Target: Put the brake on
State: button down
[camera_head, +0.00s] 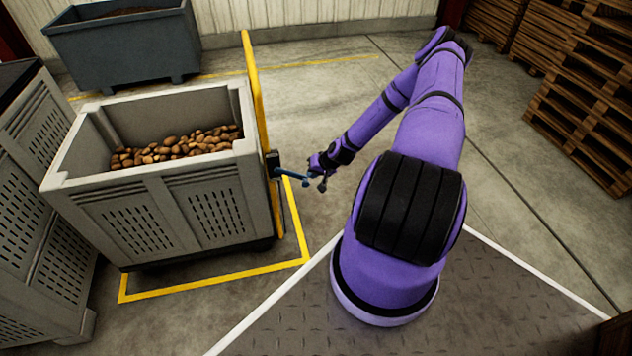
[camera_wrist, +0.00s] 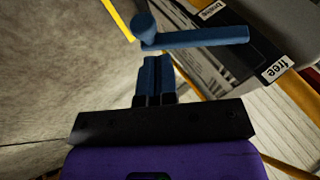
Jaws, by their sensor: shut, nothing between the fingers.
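A blue lever (camera_head: 292,175) sticks out to the right from a small black housing (camera_head: 272,163) beside the grey bin. In the wrist view the lever (camera_wrist: 200,38) is a bar with a round knob (camera_wrist: 145,22) at its left end. Its right end lies over a panel marked "brake" (camera_wrist: 211,9) and "free" (camera_wrist: 275,70); I cannot tell which mark it is set to. My gripper (camera_head: 318,181) is at the lever's outer end. In the wrist view its blue fingers (camera_wrist: 154,62) are shut and empty, just below the knob end; contact is unclear.
The grey bin (camera_head: 155,185) holds potatoes (camera_head: 175,148). A yellow post (camera_head: 256,90) rises beside it, and yellow lines mark the floor around it. A dark bin (camera_head: 125,45) stands behind, and pallets (camera_head: 585,100) are stacked at right.

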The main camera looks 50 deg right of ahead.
jog(key=s+d+r, duration=0.4)
jog(key=s+r, duration=0.1)
jog(key=s, duration=0.2)
jog(key=shift+r, duration=0.4)
jog(key=shift+w+r, duration=0.1)
jog(key=w+a+r+n+g+h, duration=0.15)
jog(key=a+r, duration=0.35)
jog(key=r, duration=0.8)
jog(key=a+r+n+g+h, duration=0.1)
jog(key=a+r+n, duration=0.3)
jog(key=r, duration=1)
jog(key=a+r+n+g+h, duration=0.15)
jog(key=a+r, duration=0.45)
jog(key=r, duration=0.7)
jog(key=s+a+r+t+y, duration=0.1)
jog(key=s+a+r+t, duration=0.1)
jog(key=s+a+r, duration=1.5)
jog(key=s+r, duration=0.1)
jog(key=s, duration=0.3)
jog(key=shift+a+n, duration=0.2)
jog(key=shift+n, duration=0.1)
